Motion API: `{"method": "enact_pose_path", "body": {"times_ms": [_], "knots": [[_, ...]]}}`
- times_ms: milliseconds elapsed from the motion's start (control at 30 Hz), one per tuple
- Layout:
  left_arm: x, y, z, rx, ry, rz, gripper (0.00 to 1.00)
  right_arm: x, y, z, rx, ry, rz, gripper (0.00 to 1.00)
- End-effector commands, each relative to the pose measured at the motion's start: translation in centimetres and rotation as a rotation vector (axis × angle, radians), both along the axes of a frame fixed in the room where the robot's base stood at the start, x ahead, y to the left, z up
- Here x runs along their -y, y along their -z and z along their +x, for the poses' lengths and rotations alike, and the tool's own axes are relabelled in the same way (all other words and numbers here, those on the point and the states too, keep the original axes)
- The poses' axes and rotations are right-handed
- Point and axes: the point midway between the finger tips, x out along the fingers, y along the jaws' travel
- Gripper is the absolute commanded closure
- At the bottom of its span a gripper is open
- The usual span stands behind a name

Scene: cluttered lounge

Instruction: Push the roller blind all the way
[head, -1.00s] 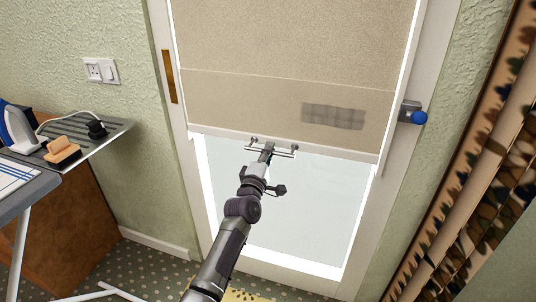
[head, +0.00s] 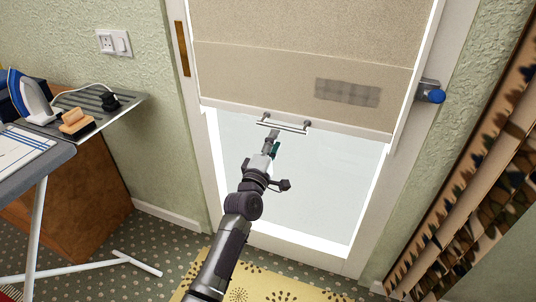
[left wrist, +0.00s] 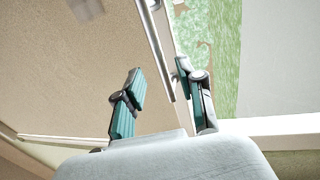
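The beige roller blind (head: 300,60) hangs partly down over the glazed door and covers its upper part. A metal bar handle (head: 284,127) is fixed at its bottom edge. The blind also fills the left of the left wrist view (left wrist: 60,80), and the bar handle (left wrist: 157,40) shows there near the fingers. My left gripper (head: 271,142) is just below the handle in the head view. In the left wrist view my left gripper (left wrist: 160,82) is open, with nothing held between its fingers. I cannot tell whether a finger touches the bar. My right gripper is not in view.
The bare lower glass (head: 320,190) shows below the blind. A blue-tipped door handle (head: 431,94) is at the right. An ironing board (head: 35,160) with an iron (head: 30,95) stands at the left. A patterned curtain (head: 480,190) hangs at the right. A yellow mat (head: 270,285) lies on the floor.

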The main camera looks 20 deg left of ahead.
Motion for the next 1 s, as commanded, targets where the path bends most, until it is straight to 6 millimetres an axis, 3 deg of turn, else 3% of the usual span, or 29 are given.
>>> {"method": "enact_pose_path", "body": {"times_ms": [100,333,867,967,1000], "knots": [[-0.1,0.6,-2.5,-0.002,0.0,0.0,0.61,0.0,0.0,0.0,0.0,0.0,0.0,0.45],[-0.2,1.0,-5.2,-0.001,0.0,-0.001,0.61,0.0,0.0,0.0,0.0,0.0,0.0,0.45],[-0.1,1.2,-5.5,-0.003,0.001,0.002,0.61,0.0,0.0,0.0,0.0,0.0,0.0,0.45],[0.1,2.7,-5.5,-0.043,0.001,0.04,0.61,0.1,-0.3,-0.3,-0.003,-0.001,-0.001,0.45],[0.3,4.1,-5.6,-0.077,0.003,0.074,0.61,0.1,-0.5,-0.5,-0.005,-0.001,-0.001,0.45]]}}
